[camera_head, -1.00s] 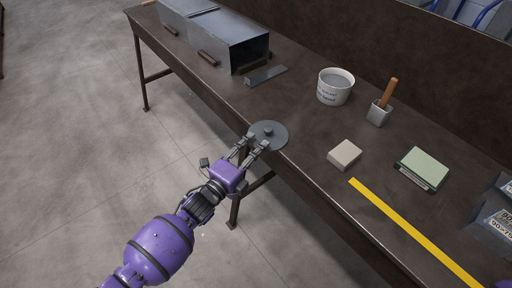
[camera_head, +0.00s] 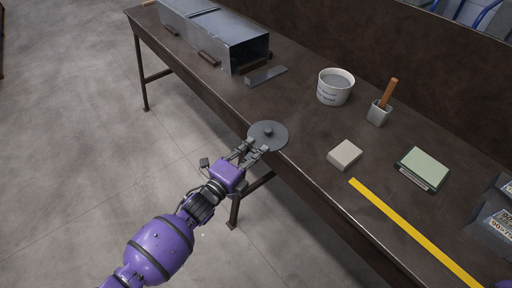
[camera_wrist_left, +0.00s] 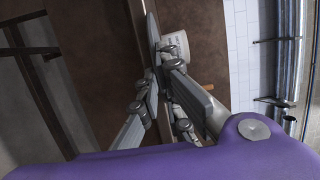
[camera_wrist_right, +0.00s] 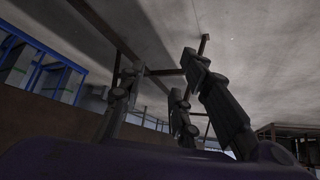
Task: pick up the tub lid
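The tub lid (camera_head: 268,136) is a flat grey disc with a small knob, at the near edge of the brown bench. It also shows nearly edge-on in the left wrist view (camera_wrist_left: 153,30), with its near rim between the fingertips. My left gripper (camera_head: 254,151) reaches in from the floor side, and its fingers are closed on the near rim of the lid. The fingers partly hide the contact. My right gripper (camera_wrist_right: 160,80) shows only in its own wrist view, fingers apart and empty, away from the lid.
A metal duct (camera_head: 215,38) lies at the far left.

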